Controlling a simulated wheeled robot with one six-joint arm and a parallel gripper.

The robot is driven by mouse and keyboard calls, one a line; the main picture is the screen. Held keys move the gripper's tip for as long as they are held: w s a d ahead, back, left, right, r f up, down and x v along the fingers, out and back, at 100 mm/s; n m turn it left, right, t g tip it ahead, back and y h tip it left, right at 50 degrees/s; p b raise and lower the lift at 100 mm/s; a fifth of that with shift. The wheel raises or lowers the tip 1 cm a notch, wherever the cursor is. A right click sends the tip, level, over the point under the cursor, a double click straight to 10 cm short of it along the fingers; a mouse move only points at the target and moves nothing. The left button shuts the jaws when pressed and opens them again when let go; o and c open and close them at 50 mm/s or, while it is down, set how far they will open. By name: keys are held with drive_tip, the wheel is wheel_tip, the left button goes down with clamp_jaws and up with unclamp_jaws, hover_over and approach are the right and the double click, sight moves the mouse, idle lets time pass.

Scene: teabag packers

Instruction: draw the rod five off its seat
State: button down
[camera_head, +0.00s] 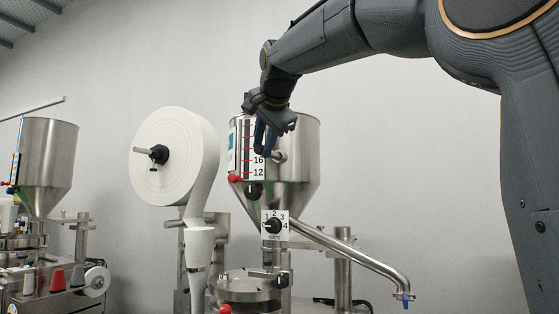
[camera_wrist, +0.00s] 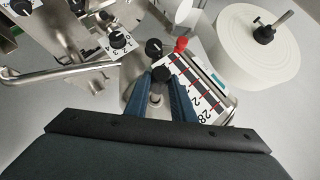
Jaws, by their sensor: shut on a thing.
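My gripper (camera_head: 259,149) is at the front of the steel hopper (camera_head: 295,135), pointing down along its scale plate (camera_head: 245,135). In the wrist view, the two blue fingers (camera_wrist: 161,77) close on the sides of a small black knob (camera_wrist: 163,72). The knob sits beside the red-marked scale plate (camera_wrist: 203,96). Whether a rod runs from this knob, and what seat it has, is hidden by the fingers and the knob. No number five shows on it. A second black knob (camera_head: 254,189) is below, and it also shows in the wrist view (camera_wrist: 153,47).
A red ball knob (camera_head: 235,179) sits close to the scale plate's lower end. A steel stub (camera_head: 280,157) stands right of the fingers. Below are a numbered dial (camera_head: 273,226) and a bent steel pipe (camera_head: 350,254). A large paper roll (camera_head: 185,155) stands left.

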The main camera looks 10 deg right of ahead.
drive_tip(key=shift+s+a+b, duration=0.35)
drive_tip(key=shift+s+a, duration=0.25)
drive_tip(key=shift+s, duration=0.25)
drive_tip(key=shift+s+a+b, duration=0.3)
drive_tip(key=shift+s+a, duration=0.3)
drive_tip(key=shift+s, duration=0.25)
drive_tip(key=shift+a, duration=0.1)
